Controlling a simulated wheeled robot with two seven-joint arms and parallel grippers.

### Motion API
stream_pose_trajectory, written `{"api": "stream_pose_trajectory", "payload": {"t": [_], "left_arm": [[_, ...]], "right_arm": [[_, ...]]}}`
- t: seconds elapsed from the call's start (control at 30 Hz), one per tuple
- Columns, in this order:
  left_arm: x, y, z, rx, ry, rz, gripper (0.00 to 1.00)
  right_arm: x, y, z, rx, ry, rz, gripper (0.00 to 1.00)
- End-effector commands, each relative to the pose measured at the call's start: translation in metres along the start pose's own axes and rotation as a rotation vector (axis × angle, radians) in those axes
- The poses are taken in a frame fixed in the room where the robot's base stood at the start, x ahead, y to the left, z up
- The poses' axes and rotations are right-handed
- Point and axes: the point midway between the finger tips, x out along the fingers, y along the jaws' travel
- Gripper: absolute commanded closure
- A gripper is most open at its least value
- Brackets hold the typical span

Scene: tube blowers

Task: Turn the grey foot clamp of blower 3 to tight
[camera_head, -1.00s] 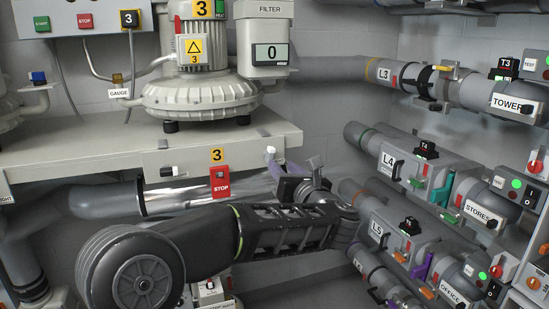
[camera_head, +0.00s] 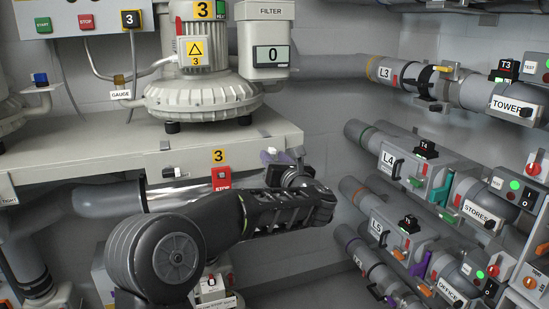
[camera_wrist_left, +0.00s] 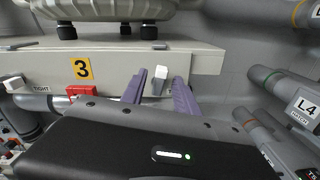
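Two light grey-white clamp handles show on the front face of blower 3's bench. One (camera_wrist_left: 160,80) is at the right end, beyond my left gripper (camera_wrist_left: 158,92) and between its two purple fingers. The fingers are apart, and I see no clear contact with the handle. The same handle shows partly in the head view (camera_head: 268,157), beside my left gripper (camera_head: 282,157), whose fingers are mostly hidden by my wrist. The other handle (camera_wrist_left: 14,84) is at the left, next to a TIGHT label (camera_wrist_left: 41,88). Blower 3 (camera_head: 200,95) stands on the bench. My right gripper is not in view.
A chrome pipe (camera_head: 180,196) runs below the bench (camera_head: 100,150). Pipes with clamps and labels, such as L4 (camera_head: 388,160), line the right wall.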

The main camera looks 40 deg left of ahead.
Motion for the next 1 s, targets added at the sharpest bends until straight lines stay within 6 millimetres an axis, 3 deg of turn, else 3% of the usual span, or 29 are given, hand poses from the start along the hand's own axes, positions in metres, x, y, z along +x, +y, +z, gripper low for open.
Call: {"api": "stream_pose_trajectory", "payload": {"t": [0.47, 1.0], "left_arm": [[-0.0004, 0.0001, 0.0003, 0.0, 0.0, 0.0, 1.0], [-0.0005, -0.0002, 0.0001, 0.012, 0.0, 0.0, 1.0]], "right_arm": [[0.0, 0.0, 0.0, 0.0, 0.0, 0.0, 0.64], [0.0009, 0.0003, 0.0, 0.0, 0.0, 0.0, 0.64]]}}
